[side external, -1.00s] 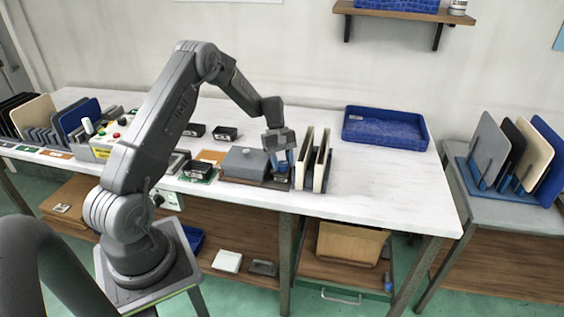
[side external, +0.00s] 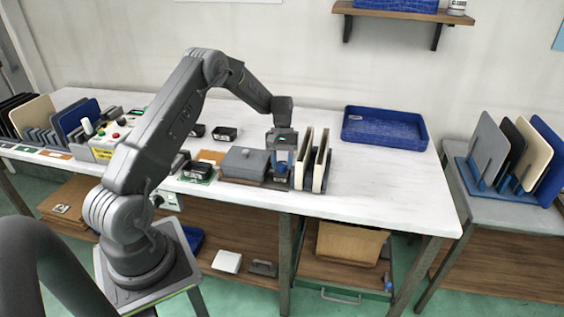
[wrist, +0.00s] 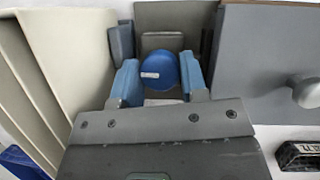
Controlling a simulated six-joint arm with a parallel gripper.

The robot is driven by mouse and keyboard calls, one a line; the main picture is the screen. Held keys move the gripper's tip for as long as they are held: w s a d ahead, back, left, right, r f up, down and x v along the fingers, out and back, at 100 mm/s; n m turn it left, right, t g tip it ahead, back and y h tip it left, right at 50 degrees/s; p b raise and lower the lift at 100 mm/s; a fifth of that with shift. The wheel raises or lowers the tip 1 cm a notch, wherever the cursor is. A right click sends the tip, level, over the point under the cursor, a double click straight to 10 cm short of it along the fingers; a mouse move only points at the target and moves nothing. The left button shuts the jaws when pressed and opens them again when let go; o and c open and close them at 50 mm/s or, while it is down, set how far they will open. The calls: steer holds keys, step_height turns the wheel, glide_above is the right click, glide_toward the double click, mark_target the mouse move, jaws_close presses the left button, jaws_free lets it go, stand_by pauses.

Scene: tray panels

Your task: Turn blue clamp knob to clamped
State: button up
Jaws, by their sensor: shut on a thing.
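The blue clamp knob (wrist: 160,70) is round, with a small white mark on its left side. It sits between the two blue fingers of my gripper (wrist: 160,80) in the wrist view, and the jaws are shut on it. In the side view my gripper (side external: 281,168) points down at the knob, between the grey lidded box and the upright panels. There the fingers mostly hide the knob. The clamp's parts below the knob are largely hidden in both views.
Cream panels (wrist: 55,70) stand upright close to the left of my gripper in the wrist view. A grey box (side external: 245,163) with a knobbed lid is close on the other side. A blue tray (side external: 385,128) lies at the back right, with clear white table before it.

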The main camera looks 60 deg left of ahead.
steer(key=o, duration=0.6)
steer(key=shift+o, duration=0.2)
steer(key=v, duration=1.3)
steer(key=shift+r, duration=0.4)
steer(key=shift+a, duration=0.1)
